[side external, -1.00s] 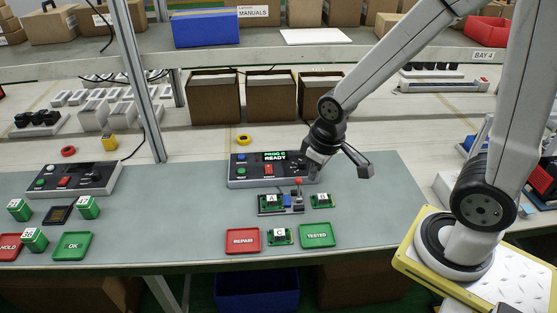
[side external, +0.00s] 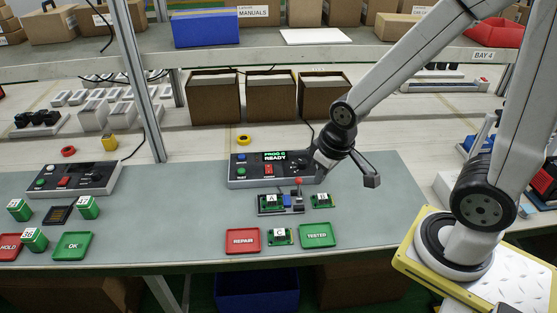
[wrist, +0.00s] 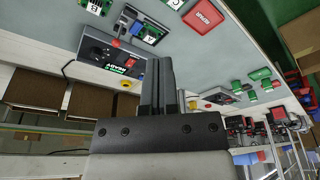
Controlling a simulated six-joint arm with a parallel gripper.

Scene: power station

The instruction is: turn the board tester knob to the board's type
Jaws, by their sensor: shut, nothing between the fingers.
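The board tester (side external: 243,181) is a dark console with a light edge, a blue and a green button, a red switch and a lit display (side external: 274,156) reading "PROG C READY". A green board marked A (side external: 270,208) sits in the fixture in front of the tester. My gripper (side external: 320,172) is shut and empty at the tester's right end. In the wrist view its fingers (wrist: 158,65) lie together beside the console; contact with the knob cannot be told.
Board B (side external: 323,203) lies right of the fixture and board C (side external: 280,240) lies between the red REPAIR tray (side external: 242,250) and the green TESTED tray (side external: 318,244). A red-tipped lever (side external: 298,182) stands by the fixture. Cardboard boxes (side external: 271,100) stand behind.

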